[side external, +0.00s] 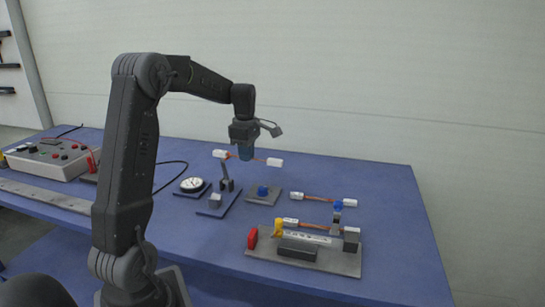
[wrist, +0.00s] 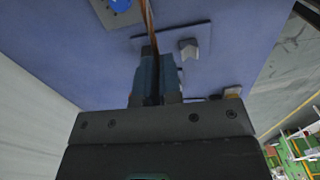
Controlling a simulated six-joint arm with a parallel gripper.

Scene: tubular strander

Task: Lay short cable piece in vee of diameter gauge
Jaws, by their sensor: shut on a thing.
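My gripper (side external: 246,154) is shut on a short copper-orange cable piece (side external: 262,160) with white blocks at both ends. It holds the piece roughly level, well above the blue table. In the wrist view the cable (wrist: 149,22) runs up from between the blue fingers (wrist: 156,80). Below and left in the side view is a round white dial (side external: 192,184) on a dark plate. Beside it a blue plate carries a dark upright post (side external: 226,180) and a small grey block (side external: 215,200), seen also in the wrist view (wrist: 188,49). I cannot make out which part is the vee.
A grey plate with a blue knob (side external: 263,190) lies right of the post. Another white-ended cable piece (side external: 323,199) lies farther right. A grey fixture (side external: 335,262) with red and yellow parts stands in front, another cable piece on it. A control box (side external: 50,158) sits far left.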

